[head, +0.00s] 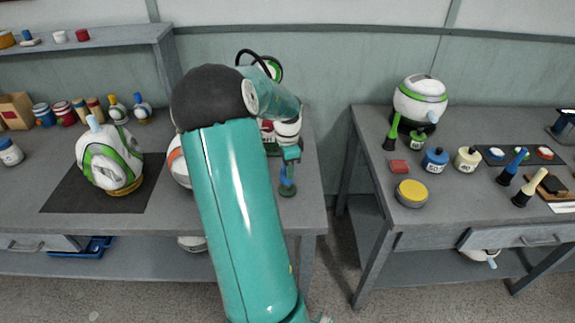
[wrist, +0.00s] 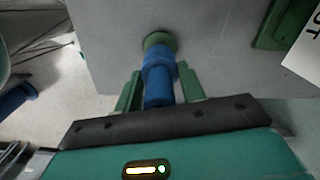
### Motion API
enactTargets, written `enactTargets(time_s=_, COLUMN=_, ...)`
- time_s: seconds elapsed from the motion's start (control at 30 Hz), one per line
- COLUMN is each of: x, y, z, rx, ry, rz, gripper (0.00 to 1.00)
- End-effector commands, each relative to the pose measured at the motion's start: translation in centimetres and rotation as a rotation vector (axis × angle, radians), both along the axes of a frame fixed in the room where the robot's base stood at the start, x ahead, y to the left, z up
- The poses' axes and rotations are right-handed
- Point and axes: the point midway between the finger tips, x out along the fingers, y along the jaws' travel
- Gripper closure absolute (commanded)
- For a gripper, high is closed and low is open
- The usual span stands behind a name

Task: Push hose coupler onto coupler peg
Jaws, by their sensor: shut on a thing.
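The blue hose coupler (wrist: 158,78) is between the two green fingers of my gripper (wrist: 160,88) in the wrist view. My gripper is shut on it. The green coupler peg (wrist: 158,40) shows just beyond the coupler's far end, in line with it; I cannot tell how far the coupler is over the peg.
The left bench (head: 60,205) holds a white and green ball (head: 108,160) on a dark mat, and another ball partly behind my arm. The right bench (head: 380,215) carries jars, brushes and a yellow-topped tin (head: 411,193). A floor gap separates the benches.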

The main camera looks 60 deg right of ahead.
Motion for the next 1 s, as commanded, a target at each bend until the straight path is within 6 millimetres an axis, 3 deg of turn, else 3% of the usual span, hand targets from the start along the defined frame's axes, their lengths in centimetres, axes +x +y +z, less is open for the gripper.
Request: enactTargets(time_s=1.0, x=0.0, y=0.0, z=-2.3, rx=0.001, ry=0.000, rz=0.000, gripper=0.87)
